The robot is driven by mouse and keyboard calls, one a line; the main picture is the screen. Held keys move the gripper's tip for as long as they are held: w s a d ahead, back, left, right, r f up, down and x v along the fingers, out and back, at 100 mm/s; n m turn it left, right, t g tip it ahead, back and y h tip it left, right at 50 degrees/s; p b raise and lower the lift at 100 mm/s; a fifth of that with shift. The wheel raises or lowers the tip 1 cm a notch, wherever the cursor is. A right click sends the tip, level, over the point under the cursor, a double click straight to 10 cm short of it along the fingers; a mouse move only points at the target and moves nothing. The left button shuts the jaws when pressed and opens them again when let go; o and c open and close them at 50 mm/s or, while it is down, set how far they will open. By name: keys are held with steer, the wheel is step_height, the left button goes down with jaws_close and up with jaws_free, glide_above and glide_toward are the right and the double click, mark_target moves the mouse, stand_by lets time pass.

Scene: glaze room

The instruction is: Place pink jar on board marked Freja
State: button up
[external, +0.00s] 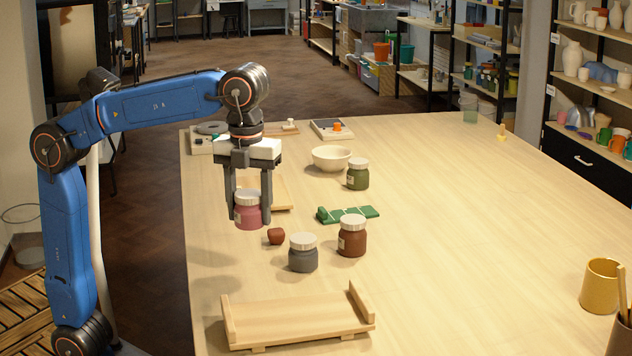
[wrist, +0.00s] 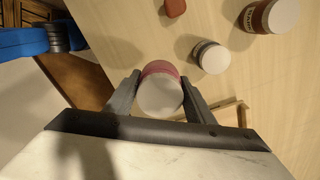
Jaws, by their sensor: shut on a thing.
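My gripper (external: 248,213) is shut on the pink jar (external: 250,215), its fingers on both sides of it. The jar is upright, has a whitish lid, and is held above the table's left part. In the wrist view the pink jar (wrist: 160,68) is between the fingertips, seen from its lid. A pale wooden board (external: 295,315) with raised ends lies at the front of the table, clear on top. Part of it shows in the wrist view (wrist: 232,112). Another wooden board (external: 282,195) lies behind my gripper, partly hidden. I can read no name on either board.
A grey jar (external: 303,257), a brown jar (external: 352,240) and a small red-brown object (external: 276,236) stand right of my gripper. Further back are a green item (external: 360,213), a green jar (external: 358,178) and a bowl (external: 331,157). The table's right side is mostly free.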

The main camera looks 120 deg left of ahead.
steer(key=s+a+r+n, duration=0.1)
steer(key=s+a+n, duration=0.2)
steer(key=s+a, duration=0.55)
steer(key=s+a+n, duration=0.2)
steer(key=s+a, duration=0.3)
steer(key=a, duration=0.7)
steer(key=s+a+r+n, duration=0.1)
steer(key=s+a+n, duration=0.2)
steer(key=s+a, duration=0.55)
steer(key=shift+w+a+f, duration=0.2)
steer(key=shift+f, duration=1.4)
steer(key=shift+w+a+f, duration=0.2)
steer(key=shift+a+f, duration=0.05)
steer(key=shift+f, duration=1.3)
steer(key=shift+w+a+f, duration=0.2)
steer(key=shift+f, duration=1.4)
steer(key=o, duration=1.2)
steer(key=shift+f, duration=0.1)
step_height(320, 180, up, 12)
